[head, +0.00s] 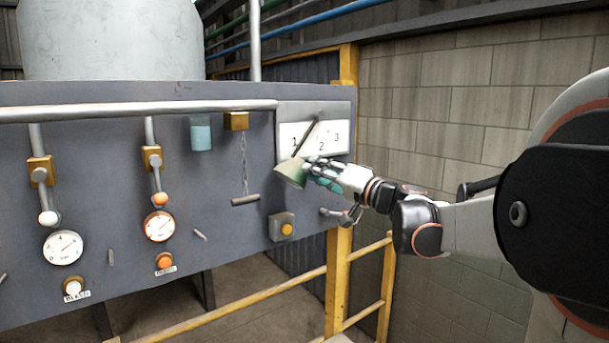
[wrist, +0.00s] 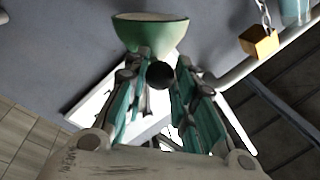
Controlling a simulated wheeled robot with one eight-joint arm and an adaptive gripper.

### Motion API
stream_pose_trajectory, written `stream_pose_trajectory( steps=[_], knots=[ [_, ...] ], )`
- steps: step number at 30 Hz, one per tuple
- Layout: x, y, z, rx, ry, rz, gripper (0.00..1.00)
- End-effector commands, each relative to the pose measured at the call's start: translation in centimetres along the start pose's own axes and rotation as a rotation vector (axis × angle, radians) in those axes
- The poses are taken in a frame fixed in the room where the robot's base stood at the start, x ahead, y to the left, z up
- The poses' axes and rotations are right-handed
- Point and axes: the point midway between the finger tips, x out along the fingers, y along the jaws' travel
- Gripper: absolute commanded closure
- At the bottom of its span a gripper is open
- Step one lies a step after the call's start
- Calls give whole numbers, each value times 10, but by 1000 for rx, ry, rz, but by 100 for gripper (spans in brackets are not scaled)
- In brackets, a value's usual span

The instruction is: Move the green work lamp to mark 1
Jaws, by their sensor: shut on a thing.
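The green work lamp (head: 291,172), a pale green cone-shaped shade, is in front of the panel, just below the white plate marked 1, 2 and 3 (head: 314,138). A dark slanting bar (head: 307,136) crosses the plate between 1 and 2, its lower end close above the lamp; I cannot tell whether they join. My gripper (head: 318,171) reaches in from the right and is shut on the lamp. In the wrist view the green shade (wrist: 152,34) stands just beyond the fingertips (wrist: 160,68), with a dark round part between the fingers. The exact contact is partly hidden.
The grey panel (head: 100,200) carries levers, a red-rimmed gauge (head: 160,226) and a hanging chain with a bar (head: 245,200). A yellow railing (head: 340,285) stands below, and a block wall is behind at right.

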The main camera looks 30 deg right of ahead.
Motion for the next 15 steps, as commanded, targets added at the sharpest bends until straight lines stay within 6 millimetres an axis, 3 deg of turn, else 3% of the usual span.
stream_pose_trajectory(
  steps=[12, 13, 15],
  knots=[
    [1, -3, -2, 10, 4, -5, 100],
    [1, -3, -2, 10, 4, -5, 69],
    [1, -3, -2, 10, 4, -5, 54]
  ],
)
